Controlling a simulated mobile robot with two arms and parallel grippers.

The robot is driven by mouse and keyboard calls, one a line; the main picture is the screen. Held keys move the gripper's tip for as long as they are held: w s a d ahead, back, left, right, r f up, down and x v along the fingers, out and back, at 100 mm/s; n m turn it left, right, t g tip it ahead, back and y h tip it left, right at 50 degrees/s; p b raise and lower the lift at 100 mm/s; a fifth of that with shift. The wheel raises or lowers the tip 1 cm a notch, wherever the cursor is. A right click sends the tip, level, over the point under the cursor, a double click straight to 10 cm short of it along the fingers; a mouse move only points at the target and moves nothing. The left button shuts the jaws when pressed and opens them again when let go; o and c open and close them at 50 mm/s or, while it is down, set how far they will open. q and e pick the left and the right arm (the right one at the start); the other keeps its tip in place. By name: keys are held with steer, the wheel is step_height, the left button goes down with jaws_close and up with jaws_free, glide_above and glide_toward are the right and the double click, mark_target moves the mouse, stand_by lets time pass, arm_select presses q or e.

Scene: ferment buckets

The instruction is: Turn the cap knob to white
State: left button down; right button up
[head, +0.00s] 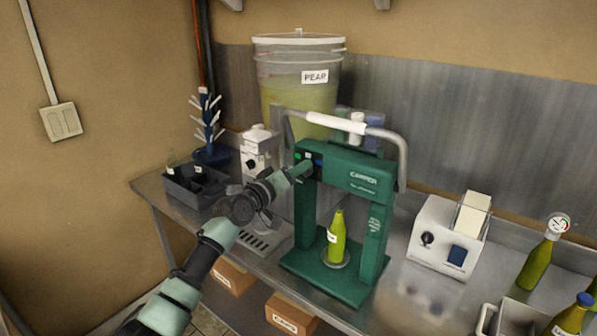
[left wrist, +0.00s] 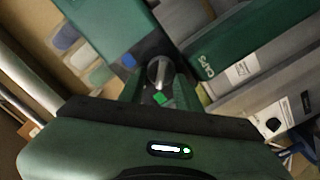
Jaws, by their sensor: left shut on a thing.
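The green capper (head: 352,170) stands on the steel bench. Its cap knob (left wrist: 159,72) shows in the left wrist view as a dark round knob with a pale grey bar across it. A green mark (left wrist: 160,99) lies just below the knob and a blue mark (left wrist: 128,60) to its left. I cannot make out a white mark or which mark the bar points to. My left gripper (head: 302,171) is at the upper left front of the capper, shut on the knob, which it hides in the head view. My right gripper is not in view.
A green bottle (head: 337,237) stands upright inside the capper. A bent metal handle with a white grip (head: 336,123) arches over it. A white device (head: 446,238) and bottles stand to the right. A dark crate (head: 187,190) is at left.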

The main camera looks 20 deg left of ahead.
arm_select(q)
steer(key=shift+s+d+m+b, duration=0.1)
steer(key=shift+d+m+b, duration=0.05)
steer(key=shift+m+b, duration=1.8)
steer(key=shift+d+m+b, duration=0.15)
steer(key=shift+m+b, duration=1.4)
steer(key=shift+m, duration=0.7)
steer(key=shift+r, duration=0.1)
steer(key=c, duration=1)
jaws_free()
